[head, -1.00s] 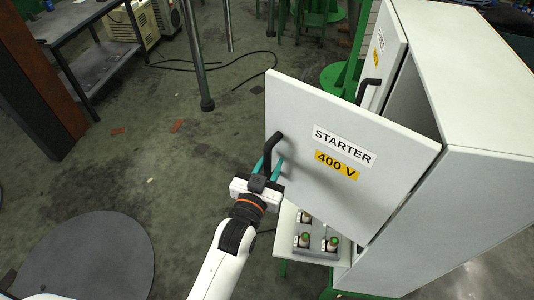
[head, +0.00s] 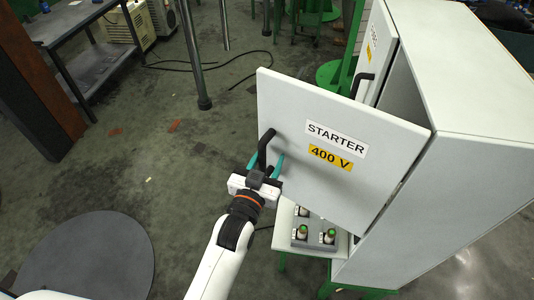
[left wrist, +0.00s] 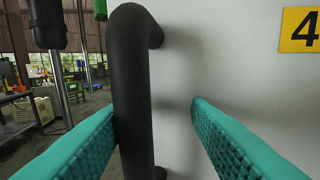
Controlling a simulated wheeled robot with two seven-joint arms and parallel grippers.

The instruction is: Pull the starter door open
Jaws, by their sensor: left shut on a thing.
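The starter door (head: 300,170) is a white panel labelled "STARTER" and "400 V". It stands ajar, swung out from the white cabinet (head: 470,200), with a dark gap along its top. Its black handle (head: 265,150) is near the door's left edge; the left wrist view shows this handle (left wrist: 132,90) upright. My left gripper (head: 267,166) is at the handle, its teal fingers on either side of it and shut on it. In the left wrist view the left finger overlaps the handle's edge. My right gripper is not in view.
A second door with a black handle (head: 361,85) stands open behind. Green-topped parts (head: 329,237) sit on a shelf below the starter door. A metal post (head: 197,60) and a dark bench (head: 85,50) stand farther back.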

